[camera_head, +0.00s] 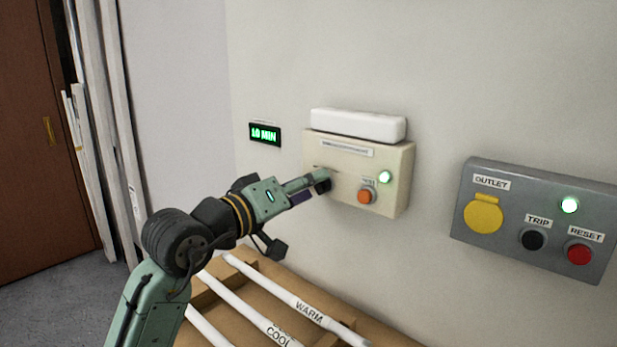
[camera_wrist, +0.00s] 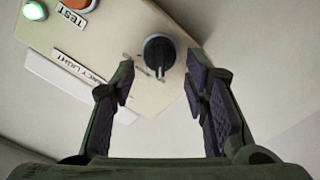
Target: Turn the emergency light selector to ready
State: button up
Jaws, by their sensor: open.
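The emergency light selector (camera_wrist: 157,52) is a round black knob with a pale mark on the cream control box (camera_wrist: 105,60). Small markings beside it are too blurred to read. My gripper (camera_wrist: 160,82) is open, with one finger on each side of the knob in the wrist view. The fingers appear apart from the knob, and nothing is held. In the head view, the cream box (camera_head: 393,200) hangs on the wall and my gripper (camera_head: 303,193) reaches its left side. The selector is largely hidden there.
An orange TEST button (camera_head: 367,196) and a lit green lamp (camera_head: 385,177) sit right of the selector. A white light (camera_head: 357,124) is above, and a 10 MIN display (camera_head: 265,134) is left. A grey outlet panel (camera_head: 535,215) is farther right. Marked tubes (camera_head: 305,311) lie below.

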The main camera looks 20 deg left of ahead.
jog(key=shift+w+d, duration=0.15)
jog(key=shift+w, duration=0.2)
jog(key=shift+c, duration=0.3)
grip_shut()
